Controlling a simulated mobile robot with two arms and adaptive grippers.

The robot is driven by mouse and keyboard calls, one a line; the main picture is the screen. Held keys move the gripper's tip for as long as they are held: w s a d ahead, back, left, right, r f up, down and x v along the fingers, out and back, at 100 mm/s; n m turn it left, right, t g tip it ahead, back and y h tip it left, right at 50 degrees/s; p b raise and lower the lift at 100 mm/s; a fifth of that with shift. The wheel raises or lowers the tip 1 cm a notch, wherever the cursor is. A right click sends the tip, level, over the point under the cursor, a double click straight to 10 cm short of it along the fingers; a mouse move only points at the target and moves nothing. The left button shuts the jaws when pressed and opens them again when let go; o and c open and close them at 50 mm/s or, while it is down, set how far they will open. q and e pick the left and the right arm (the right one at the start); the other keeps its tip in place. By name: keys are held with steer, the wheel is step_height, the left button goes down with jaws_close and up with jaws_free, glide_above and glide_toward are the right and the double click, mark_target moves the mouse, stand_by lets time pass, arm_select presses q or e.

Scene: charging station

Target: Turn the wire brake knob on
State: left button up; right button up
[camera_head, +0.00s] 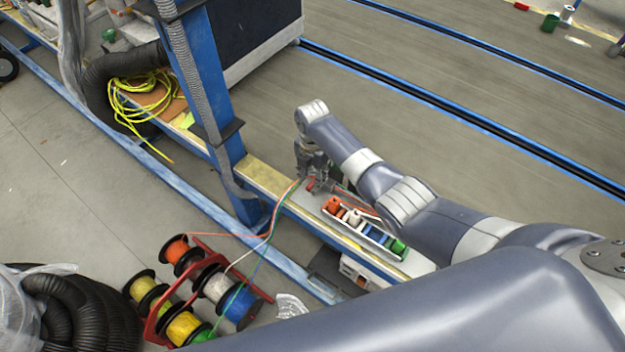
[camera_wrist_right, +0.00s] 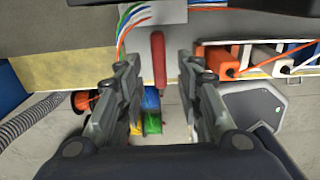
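A slim red handle, which I take for the wire brake knob (camera_wrist_right: 158,58), stands out at the grey panel in the right wrist view, near the top middle. My right gripper (camera_wrist_right: 157,72) is open, with one finger on each side of the red handle and a visible gap to both. In the head view the right gripper (camera_head: 314,168) is above the grey panel, pointing down, and a bit of the red handle (camera_head: 311,184) shows at its fingertips. Whether the gripper touches the handle cannot be told. My left gripper is not in view.
A tray with orange, white, blue and green wire holders (camera_head: 368,230) lies right of the gripper. Coloured wires (camera_head: 273,215) run close by its left side to spools (camera_head: 187,285) on the floor. A blue post (camera_head: 215,90) stands to the left.

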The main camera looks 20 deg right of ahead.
steer(key=shift+f, duration=1)
jaws_close()
